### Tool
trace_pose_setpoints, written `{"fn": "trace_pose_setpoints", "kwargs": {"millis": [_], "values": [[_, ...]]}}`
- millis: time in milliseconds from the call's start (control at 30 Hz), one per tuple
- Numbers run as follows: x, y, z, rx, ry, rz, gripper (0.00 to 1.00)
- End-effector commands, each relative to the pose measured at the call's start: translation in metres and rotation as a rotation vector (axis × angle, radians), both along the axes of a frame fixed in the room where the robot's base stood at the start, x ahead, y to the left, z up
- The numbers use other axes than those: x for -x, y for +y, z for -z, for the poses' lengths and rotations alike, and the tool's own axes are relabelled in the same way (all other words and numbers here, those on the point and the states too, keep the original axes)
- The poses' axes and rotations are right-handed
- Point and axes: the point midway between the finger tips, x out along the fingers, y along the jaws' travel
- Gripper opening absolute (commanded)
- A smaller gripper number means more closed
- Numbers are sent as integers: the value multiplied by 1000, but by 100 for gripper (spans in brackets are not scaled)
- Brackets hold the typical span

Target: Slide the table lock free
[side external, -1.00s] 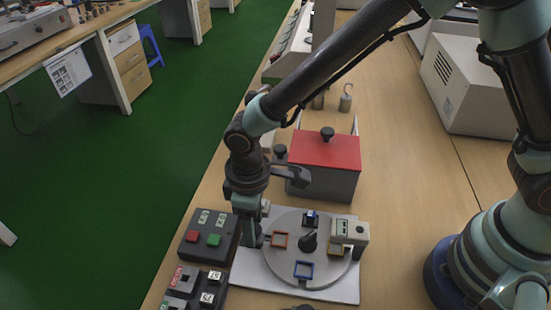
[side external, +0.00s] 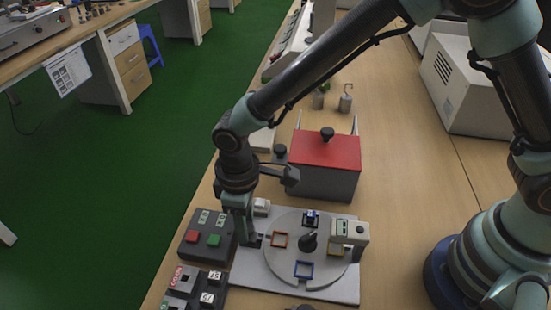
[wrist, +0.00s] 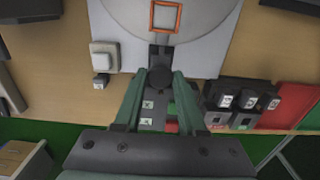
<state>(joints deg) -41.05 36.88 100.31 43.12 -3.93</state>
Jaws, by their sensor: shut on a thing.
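The round grey turntable (side external: 285,262) lies on a white base plate (side external: 344,290), with colored square frames and a black center knob (side external: 308,241) on it. The table lock, a dark slider, is at the disc's left edge in the side view (side external: 257,240). In the wrist view its round dark knob (wrist: 158,81) sits between my fingers, beyond the disc rim. My gripper (side external: 245,239) points down at the plate's left edge and is shut on the lock knob. It also shows in the wrist view (wrist: 157,100). The fingers hide part of the knob in the side view.
A button box (side external: 207,238) with red and green buttons stands close left of my gripper. A switch box (side external: 196,287) lies in front of it. A red-lidded grey box (side external: 325,165) stands behind the plate. The table is clear to the right of the plate.

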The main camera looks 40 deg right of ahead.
Motion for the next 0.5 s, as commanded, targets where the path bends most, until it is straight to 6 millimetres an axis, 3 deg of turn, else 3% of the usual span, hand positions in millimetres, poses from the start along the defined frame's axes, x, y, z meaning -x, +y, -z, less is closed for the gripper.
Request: {"fn": "trace_pose_setpoints", "kwargs": {"millis": [167, 200, 233, 500], "values": [[-3, 4, -2, -9, -11, -2, 13], [-3, 4, -2, -10, -11, -2, 43], [-3, 4, -2, -10, -11, -2, 55], [-2, 2, -1, -6, -7, -1, 57]]}}
